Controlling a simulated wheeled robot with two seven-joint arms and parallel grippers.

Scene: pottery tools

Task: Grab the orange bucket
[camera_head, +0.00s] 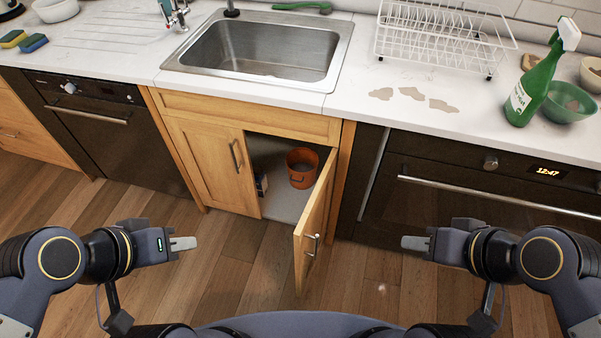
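The orange bucket (301,168) stands upright inside the cabinet under the sink, toward the right of the opening. The right cabinet door (315,225) is swung open toward me and its edge stands just right of the bucket. The left door (213,163) is shut. My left gripper (184,244) is in front of the cabinet at the lower left, apart from everything. My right gripper (413,243) is at the lower right, right of the open door, also touching nothing. Both appear empty. The fingers overlap in this view, so their opening is unclear.
A small dark box (261,185) stands in the cabinet left of the bucket. Above are the sink (262,48), a white dish rack (440,35) and a green spray bottle (536,85). The wooden floor (235,265) before the cabinet is clear except for the open door.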

